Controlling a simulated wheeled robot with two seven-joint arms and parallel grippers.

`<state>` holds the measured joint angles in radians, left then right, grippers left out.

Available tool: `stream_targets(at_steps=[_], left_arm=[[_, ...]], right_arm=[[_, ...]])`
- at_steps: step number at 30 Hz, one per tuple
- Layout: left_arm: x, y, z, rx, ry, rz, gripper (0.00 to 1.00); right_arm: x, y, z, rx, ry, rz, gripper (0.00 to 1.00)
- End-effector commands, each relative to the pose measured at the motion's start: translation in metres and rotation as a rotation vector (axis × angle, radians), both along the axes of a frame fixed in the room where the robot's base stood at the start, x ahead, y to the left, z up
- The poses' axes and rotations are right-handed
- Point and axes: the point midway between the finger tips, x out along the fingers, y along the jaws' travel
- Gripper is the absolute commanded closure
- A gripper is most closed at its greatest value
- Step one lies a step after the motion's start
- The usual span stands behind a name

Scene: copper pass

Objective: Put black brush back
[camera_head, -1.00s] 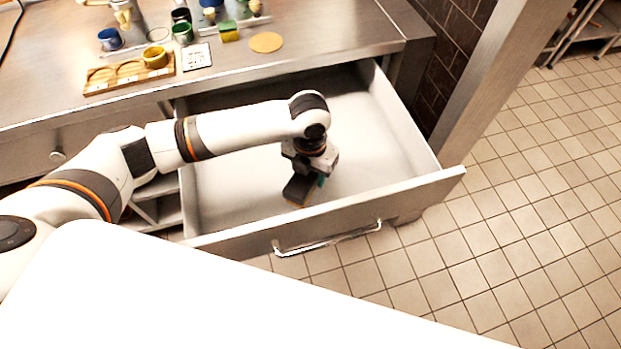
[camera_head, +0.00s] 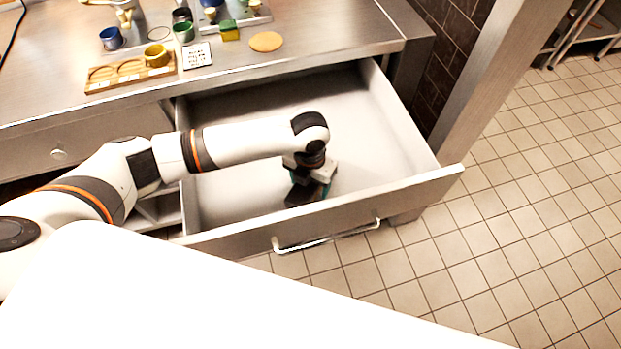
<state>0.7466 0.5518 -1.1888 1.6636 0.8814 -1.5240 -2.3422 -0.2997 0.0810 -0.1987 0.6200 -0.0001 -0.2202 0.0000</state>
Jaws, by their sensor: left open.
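My left gripper (camera_head: 306,191) points down inside the open drawer (camera_head: 232,205), near its front wall. Its jaws are open, but its fingertips are partly hidden by my wrist and hard to make out. A small teal patch (camera_head: 326,190) shows at the right side of the gripper; I cannot tell what it belongs to. I cannot clearly pick out the black brush; a dark shape at the fingertips blends with the gripper. My right gripper is not in view.
The steel counter (camera_head: 330,35) behind the drawer holds a wooden tray (camera_head: 130,75) with round recesses, a yellow cup (camera_head: 156,56), a blue cup (camera_head: 111,39), a green and yellow sponge (camera_head: 229,31) and a cork disc (camera_head: 266,41). The drawer's right part is clear.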

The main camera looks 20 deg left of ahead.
Motion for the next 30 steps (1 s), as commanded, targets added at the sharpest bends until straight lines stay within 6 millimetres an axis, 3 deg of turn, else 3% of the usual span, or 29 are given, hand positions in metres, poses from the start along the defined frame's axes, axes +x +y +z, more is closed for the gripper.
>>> stream_targets(at_steps=[7,21,30], left_arm=[[0.001,0.0,0.011,0.001,-0.002,-0.001,0.31],[0.002,0.0,0.103,-0.001,-0.004,0.0,0.31],[0.001,0.0,0.124,0.0,0.0,0.001,0.31]], right_arm=[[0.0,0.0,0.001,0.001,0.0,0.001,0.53],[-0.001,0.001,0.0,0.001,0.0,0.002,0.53],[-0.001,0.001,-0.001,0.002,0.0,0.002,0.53]])
